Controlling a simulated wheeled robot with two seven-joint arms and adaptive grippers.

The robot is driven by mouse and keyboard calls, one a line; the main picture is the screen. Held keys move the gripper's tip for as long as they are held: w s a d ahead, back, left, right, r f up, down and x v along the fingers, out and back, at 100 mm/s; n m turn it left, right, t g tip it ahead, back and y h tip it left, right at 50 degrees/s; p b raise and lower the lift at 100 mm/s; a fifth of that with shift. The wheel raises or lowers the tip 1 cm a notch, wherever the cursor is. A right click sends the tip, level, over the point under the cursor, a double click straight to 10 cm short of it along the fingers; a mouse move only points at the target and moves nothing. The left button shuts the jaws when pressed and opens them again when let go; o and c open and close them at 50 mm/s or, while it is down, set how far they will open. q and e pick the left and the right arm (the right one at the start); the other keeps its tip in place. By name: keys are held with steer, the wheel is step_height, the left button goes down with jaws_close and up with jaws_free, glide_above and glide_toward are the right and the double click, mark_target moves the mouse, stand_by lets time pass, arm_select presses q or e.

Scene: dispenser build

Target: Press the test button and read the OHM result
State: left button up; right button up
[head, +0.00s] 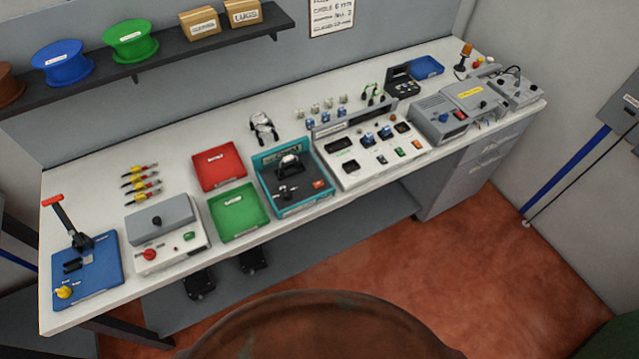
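Which control is the test button, and any OHM reading, I cannot tell; the labels are too small. Neither of my grippers is in view.
A teal tray (262,197), green tray (237,213), red tray (219,168), white box (170,255) and blue lever base (100,285) line the bench. Spools sit on a wall shelf (165,62). A brown rounded form (310,325) fills the bottom. Open floor (480,270) lies at right.

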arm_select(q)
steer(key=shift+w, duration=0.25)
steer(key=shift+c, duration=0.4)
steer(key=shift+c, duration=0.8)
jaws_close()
